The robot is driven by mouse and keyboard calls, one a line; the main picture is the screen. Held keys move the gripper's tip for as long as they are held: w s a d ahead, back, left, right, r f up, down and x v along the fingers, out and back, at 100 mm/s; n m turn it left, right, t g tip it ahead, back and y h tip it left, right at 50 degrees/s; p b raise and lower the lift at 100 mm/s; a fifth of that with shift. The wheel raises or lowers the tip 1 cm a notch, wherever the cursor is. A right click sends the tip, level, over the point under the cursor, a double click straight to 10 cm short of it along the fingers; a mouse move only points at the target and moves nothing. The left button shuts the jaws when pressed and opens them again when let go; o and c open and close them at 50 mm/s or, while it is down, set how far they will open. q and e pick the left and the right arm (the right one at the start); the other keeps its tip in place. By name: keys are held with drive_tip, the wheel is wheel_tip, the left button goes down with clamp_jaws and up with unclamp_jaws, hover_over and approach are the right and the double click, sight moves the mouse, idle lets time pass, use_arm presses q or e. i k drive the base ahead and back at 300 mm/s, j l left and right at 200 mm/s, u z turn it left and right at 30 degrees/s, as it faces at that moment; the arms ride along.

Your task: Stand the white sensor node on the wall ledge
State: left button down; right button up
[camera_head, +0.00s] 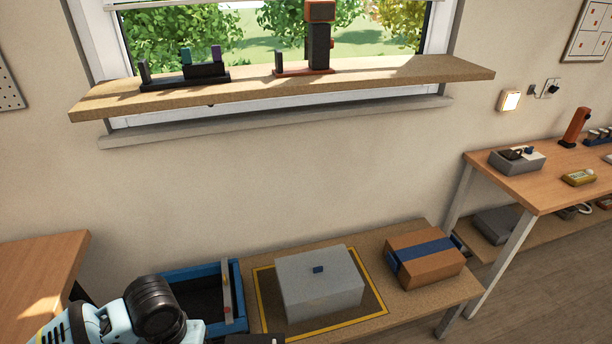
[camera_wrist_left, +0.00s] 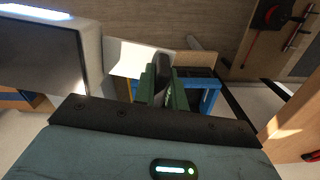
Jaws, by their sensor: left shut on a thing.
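The wooden wall ledge (camera_head: 390,80) runs below the window in the head view. Near its left end stands a dark holder (camera_head: 185,75) with teal and purple parts; right of the middle is a dark and orange upright device (camera_head: 319,45). My left arm enters at the bottom left, below the ledge. In the left wrist view my left gripper (camera_wrist_left: 161,88) shows green finger pads shut on a dark, narrow thing (camera_wrist_left: 162,70). A pale panel (camera_wrist_left: 128,58) shows beyond the fingers; I cannot tell whether it is the sensor node. My right gripper is out of view.
A low bench holds a blue bin (camera_head: 205,276), a grey box (camera_head: 322,287) on a yellow-edged mat (camera_head: 262,301), and a brown box (camera_head: 424,261) with a blue band. A wooden table (camera_head: 545,183) stands at the right. The ledge has bare stretches.

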sight(426, 64)
drive_tip(key=i+l+z, duration=0.1)
drive_tip(key=l+z, duration=0.15)
drive_tip(key=i+l+z, duration=0.3)
drive_tip(key=l, duration=0.15)
drive_tip(key=i+l, duration=0.15)
drive_tip(key=l, duration=0.25)
drive_tip(key=i+l+z, duration=0.1)
drive_tip(key=l, duration=0.3)
